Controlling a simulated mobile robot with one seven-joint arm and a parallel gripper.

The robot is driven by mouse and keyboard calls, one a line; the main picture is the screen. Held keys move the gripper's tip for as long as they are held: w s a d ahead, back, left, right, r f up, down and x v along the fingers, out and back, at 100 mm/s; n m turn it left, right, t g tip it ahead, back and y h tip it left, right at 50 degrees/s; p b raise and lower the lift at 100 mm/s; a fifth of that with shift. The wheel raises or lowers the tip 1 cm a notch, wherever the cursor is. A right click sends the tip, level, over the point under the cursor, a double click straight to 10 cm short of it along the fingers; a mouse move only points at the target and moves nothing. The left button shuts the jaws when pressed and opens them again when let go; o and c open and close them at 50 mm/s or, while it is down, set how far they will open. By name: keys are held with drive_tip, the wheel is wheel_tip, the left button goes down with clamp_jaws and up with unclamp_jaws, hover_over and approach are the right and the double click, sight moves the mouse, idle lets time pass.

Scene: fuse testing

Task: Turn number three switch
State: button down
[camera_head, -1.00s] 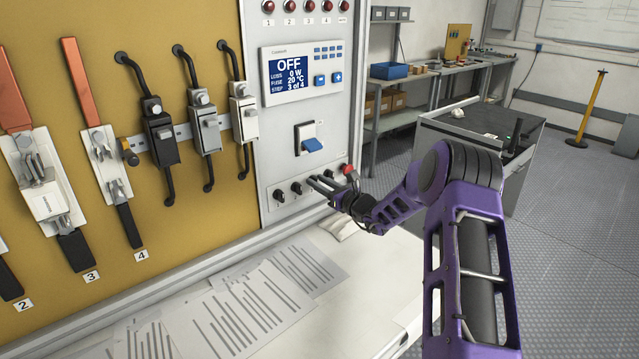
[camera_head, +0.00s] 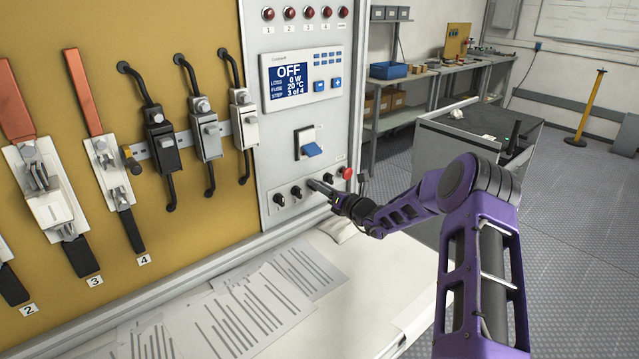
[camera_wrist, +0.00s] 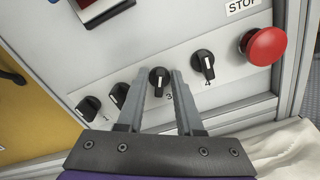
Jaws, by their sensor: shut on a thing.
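The number three switch (camera_wrist: 160,82) is a black rotary knob with a white pointer line, third from the left in a row on the grey panel. Its number 3 label shows below it in the wrist view. My gripper (camera_wrist: 159,84) has one finger on each side of this knob and is shut on it. The first knob (camera_head: 279,199), the second knob (camera_head: 296,192) and the fourth knob (camera_wrist: 203,65) are free of the fingers.
A red stop button (camera_wrist: 264,46) stands out just right of the fourth knob. A blue-handled switch (camera_head: 312,149) and a display (camera_head: 290,80) reading OFF, step 3 of 4, are above. Papers (camera_head: 240,315) lie on the white bench below. Lever switches fill the yellow board at left.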

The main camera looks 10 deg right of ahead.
drive_tip(key=shift+w+d+f+m+p, duration=0.1)
drive_tip(key=shift+m+p, duration=0.6)
drive_tip(key=shift+m, duration=0.8)
drive_tip(key=shift+d+m+p, duration=0.1)
drive_tip(key=shift+m+p, duration=0.55)
drive_tip(key=shift+m, duration=0.85)
drive_tip(key=c, duration=0.9)
unclamp_jaws()
drive_tip(key=v, duration=1.7)
